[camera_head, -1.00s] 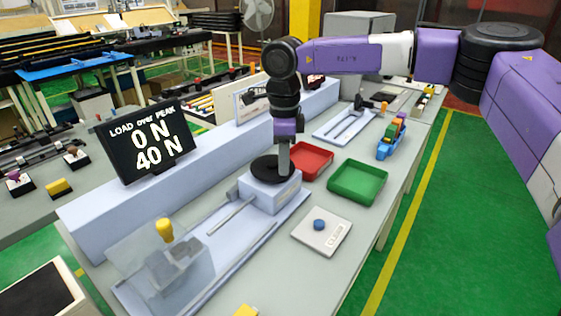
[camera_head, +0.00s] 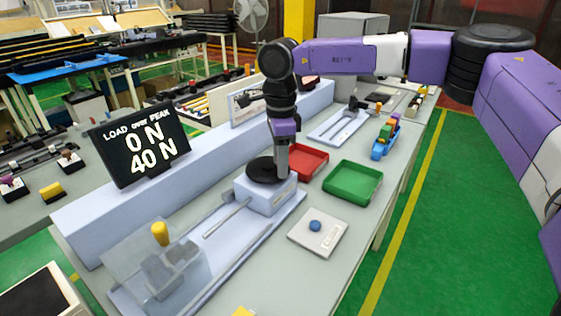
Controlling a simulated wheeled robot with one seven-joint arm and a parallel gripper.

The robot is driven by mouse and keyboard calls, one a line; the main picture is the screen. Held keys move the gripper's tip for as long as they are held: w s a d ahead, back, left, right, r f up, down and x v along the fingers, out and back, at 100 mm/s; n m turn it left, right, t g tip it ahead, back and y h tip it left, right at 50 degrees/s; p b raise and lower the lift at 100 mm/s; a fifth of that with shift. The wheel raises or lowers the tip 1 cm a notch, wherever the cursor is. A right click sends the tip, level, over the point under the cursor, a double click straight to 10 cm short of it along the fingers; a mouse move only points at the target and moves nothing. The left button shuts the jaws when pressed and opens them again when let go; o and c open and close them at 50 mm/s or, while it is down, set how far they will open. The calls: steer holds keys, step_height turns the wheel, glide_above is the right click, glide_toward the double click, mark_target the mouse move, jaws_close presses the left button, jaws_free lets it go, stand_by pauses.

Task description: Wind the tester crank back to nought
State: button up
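The tester (camera_head: 265,199) stands on the bench, a pale block on a long rail with a round black crank disc (camera_head: 262,170) on top. My gripper (camera_head: 281,176) points straight down at the right part of the disc. The crank's handle is not visible; the gripper hides that spot, and I cannot tell whether the fingers are open or shut. The display (camera_head: 138,145) reads "LOAD over PEAK", 0 N over 40 N. A yellow knob (camera_head: 160,234) stands at the rail's near end, behind a clear shield.
A red tray (camera_head: 308,163) and a green tray (camera_head: 353,183) lie right of the tester. A white plate with a blue button (camera_head: 316,232) is nearer. Colored clips on a blue holder (camera_head: 386,138) stand near the bench's right edge. A pale raised ledge (camera_head: 215,152) runs along the left.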

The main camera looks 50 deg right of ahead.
stand_by(0.3)
step_height(320, 180, up, 8)
steer(key=shift+f, duration=0.1)
stand_by(0.4)
steer(key=shift+s+f, duration=0.1)
steer(key=shift+s, duration=0.05)
stand_by(0.3)
